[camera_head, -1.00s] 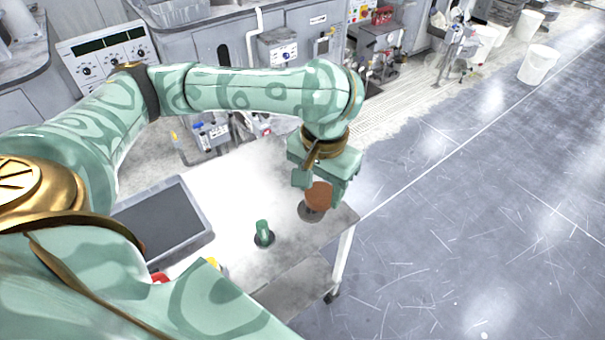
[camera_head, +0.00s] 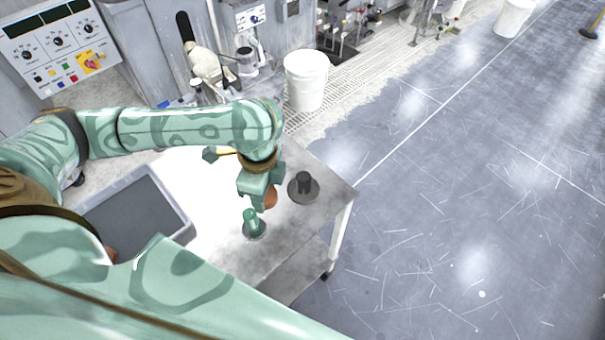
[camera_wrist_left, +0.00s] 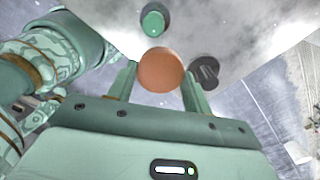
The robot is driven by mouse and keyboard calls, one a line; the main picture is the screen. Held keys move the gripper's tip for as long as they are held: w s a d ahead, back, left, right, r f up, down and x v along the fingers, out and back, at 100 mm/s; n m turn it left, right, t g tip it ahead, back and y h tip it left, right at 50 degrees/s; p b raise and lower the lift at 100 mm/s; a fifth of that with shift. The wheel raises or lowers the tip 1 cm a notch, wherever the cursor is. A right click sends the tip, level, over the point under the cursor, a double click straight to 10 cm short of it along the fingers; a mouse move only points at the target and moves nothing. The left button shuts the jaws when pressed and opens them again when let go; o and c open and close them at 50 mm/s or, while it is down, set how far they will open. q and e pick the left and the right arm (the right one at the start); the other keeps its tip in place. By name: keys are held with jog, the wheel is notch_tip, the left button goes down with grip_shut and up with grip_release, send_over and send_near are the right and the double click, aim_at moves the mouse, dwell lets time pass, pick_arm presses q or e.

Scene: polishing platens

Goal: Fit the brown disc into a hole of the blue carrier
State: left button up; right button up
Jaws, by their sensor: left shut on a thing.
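The brown disc (camera_head: 270,198) is held in my left gripper (camera_head: 258,199), above the table between two handled weights. In the left wrist view the disc (camera_wrist_left: 161,70) lies between the two fingers of the left gripper (camera_wrist_left: 159,82), its round face showing. In the head view the gripper hides much of the disc. I cannot make out the blue carrier in either view. My right gripper is not in view.
A dark weight with a green handle (camera_head: 251,220) and one with a black handle (camera_head: 304,186) stand on the white table (camera_head: 205,235). A grey tray (camera_head: 178,205) is at left. A white bucket (camera_head: 306,80) stands behind.

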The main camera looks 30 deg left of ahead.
pick_arm(q)
jog(key=w+a+r+m, duration=0.1)
jog(key=a+r+m, duration=0.35)
jog(key=m, duration=1.15)
jog(key=m+b, duration=0.4)
jog(key=m, duration=0.1)
send_over(303, 177)
jog(key=f, duration=0.7)
jog(key=shift+s+a+f, duration=0.2)
jog(key=shift+s+f, duration=0.05)
jog(key=shift+f, duration=0.1)
jog(key=f, duration=0.1)
jog(key=f+b, duration=0.2)
jog(key=f, duration=0.1)
jog(key=shift+w+d, duration=0.2)
jog(key=shift+w, duration=0.1)
jog(key=shift+r, duration=0.1)
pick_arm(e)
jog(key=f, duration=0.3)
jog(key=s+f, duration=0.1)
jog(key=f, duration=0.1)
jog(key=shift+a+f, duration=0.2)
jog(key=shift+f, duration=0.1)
pick_arm(q)
jog(key=o, duration=1)
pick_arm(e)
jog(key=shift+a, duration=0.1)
